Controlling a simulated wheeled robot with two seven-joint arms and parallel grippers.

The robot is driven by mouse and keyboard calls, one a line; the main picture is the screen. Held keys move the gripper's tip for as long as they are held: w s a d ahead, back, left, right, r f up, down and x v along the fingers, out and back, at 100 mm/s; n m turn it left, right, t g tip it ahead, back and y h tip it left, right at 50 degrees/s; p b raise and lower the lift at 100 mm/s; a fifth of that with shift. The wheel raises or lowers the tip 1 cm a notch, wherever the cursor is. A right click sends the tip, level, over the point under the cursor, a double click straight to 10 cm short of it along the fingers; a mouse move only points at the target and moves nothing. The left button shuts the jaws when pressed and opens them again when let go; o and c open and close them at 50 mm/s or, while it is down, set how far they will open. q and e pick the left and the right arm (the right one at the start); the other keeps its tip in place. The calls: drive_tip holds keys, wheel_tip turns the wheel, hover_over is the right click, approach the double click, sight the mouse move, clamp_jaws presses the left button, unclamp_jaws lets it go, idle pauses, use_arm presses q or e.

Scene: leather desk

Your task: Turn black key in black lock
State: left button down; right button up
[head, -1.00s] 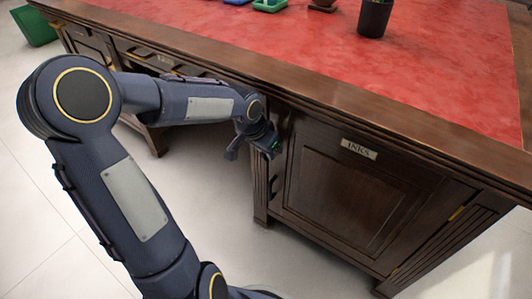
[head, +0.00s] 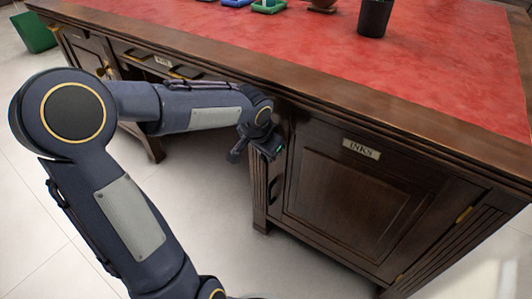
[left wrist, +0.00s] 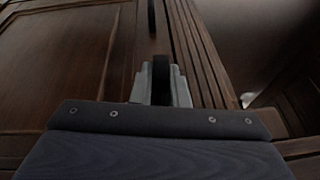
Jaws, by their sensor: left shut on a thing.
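My left gripper (head: 265,148) is at the upper left edge of the cabinet door labelled INKS (head: 355,195). In the left wrist view its two grey fingers are shut on a dark, narrow thing, the black key (left wrist: 161,72), right at the door's edge. The key's tip and the black lock are hidden by the fingers and the dark wood, so I cannot tell how the key is turned. My right gripper is not in view.
A black door handle (head: 274,188) is just below my gripper. The wooden desk has a red leather top (head: 300,45) with a black cup (head: 374,17) on it. The edge of the desk top overhangs close above my gripper. The floor in front is clear.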

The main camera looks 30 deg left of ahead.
use_arm(q)
drive_tip(key=c, duration=1.3)
unclamp_jaws()
drive_tip(key=shift+w, duration=0.1)
drive_tip(key=p+v, duration=0.4)
drive_tip(key=v, duration=0.4)
drive_tip(key=s+d+n+t+h, duration=0.15)
drive_tip(key=s+d, duration=0.25)
drive_tip(key=s, duration=0.6)
drive_tip(key=s+d+n+h, duration=0.3)
drive_tip(key=s, duration=0.7)
drive_tip(key=shift+m+y, duration=0.25)
drive_tip(key=r+p, duration=3.6)
drive_tip(key=shift+w+d, duration=0.15)
drive_tip(key=shift+d, duration=0.1)
